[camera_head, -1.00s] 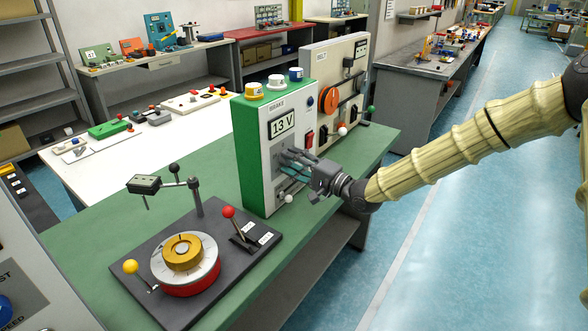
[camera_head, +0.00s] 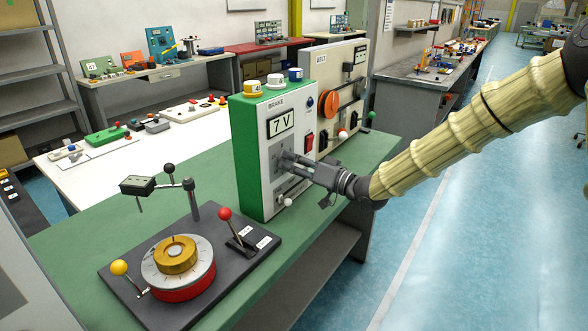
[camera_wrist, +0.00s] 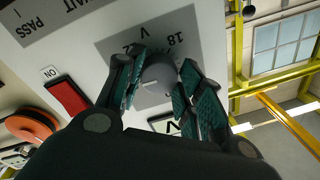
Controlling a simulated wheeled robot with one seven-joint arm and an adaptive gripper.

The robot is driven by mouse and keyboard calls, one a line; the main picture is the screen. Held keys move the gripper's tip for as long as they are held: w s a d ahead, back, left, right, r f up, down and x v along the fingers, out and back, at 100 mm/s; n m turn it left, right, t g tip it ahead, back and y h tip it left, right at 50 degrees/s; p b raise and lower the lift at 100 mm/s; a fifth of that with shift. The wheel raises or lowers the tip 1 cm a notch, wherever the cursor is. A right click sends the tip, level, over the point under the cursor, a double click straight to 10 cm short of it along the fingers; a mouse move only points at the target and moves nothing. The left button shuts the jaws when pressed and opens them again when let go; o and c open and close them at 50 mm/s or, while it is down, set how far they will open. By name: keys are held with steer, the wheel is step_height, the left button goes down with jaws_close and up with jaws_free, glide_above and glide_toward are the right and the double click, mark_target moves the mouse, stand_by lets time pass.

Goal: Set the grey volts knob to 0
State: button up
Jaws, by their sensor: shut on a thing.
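The grey volts knob (camera_wrist: 158,74) sits on a grey scale plate on the white front of the brake unit (camera_head: 270,185). In the wrist view, the plate shows the marks 18, 12 and V. My gripper (camera_wrist: 160,82) has its teal-padded fingers on either side of the knob, shut on it. In the head view, my gripper (camera_head: 290,163) reaches the panel from the right and hides most of the knob. The display (camera_head: 281,124) above it reads 7 V.
A red rocker switch (camera_head: 310,141) is right of my gripper; it also shows in the wrist view (camera_wrist: 70,98). A white-knobbed lever (camera_head: 288,202) is below. The belt unit (camera_head: 335,70) stands behind. A turntable fixture (camera_head: 178,265) stands in front on the green bench.

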steer(key=n+b, duration=0.2)
steer(key=n, duration=0.2)
steer(key=n+b, duration=0.2)
steer(key=n, duration=0.3)
steer(key=shift+w+f+g+b, duration=0.1)
steer(key=shift+f+g+b, duration=0.1)
steer(key=shift+g+b, duration=0.15)
steer(key=n+b, duration=0.4)
steer(key=n, duration=0.1)
steer(key=shift+n+h, duration=0.3)
steer(key=shift+h, duration=0.1)
steer(key=shift+w+d+r+n+b, duration=0.1)
steer(key=shift+r+n+b, duration=0.05)
steer(key=shift+n+b, duration=0.65)
steer(key=shift+r+n+b, duration=0.1)
steer(key=shift+n+b, duration=0.45)
steer(key=shift+n, duration=0.45)
steer(key=shift+r, duration=0.1)
steer(key=o, duration=1)
steer(key=shift+d, duration=0.15)
steer(key=v, duration=1.1)
steer(key=shift+s+d, duration=0.25)
steer(key=shift+s, duration=0.1)
